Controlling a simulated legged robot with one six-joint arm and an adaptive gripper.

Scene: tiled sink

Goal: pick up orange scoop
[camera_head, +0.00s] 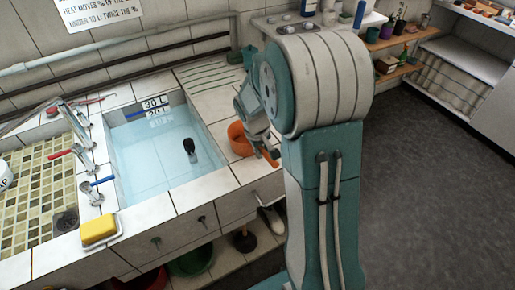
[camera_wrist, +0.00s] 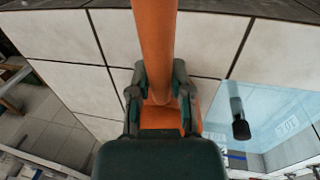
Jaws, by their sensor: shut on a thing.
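The orange scoop (camera_head: 238,139) is on the white tiled ledge to the right of the water-filled basin, partly hidden behind my arm in the head view. In the wrist view its orange handle (camera_wrist: 154,45) runs up from between my fingers. My gripper (camera_wrist: 160,100) is shut on the handle; in the head view my gripper (camera_head: 268,150) is at the scoop's right side. Part of the scoop's bowl shows beneath the fingers. I cannot tell whether the scoop touches the tiles.
The basin (camera_head: 160,185) holds clear water with a black object (camera_head: 190,147) in it. A yellow sponge (camera_head: 98,229) lies at the front left ledge, near the taps (camera_head: 88,185). Shelves (camera_head: 405,60) with small items stand at the right. Grey floor is open at right.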

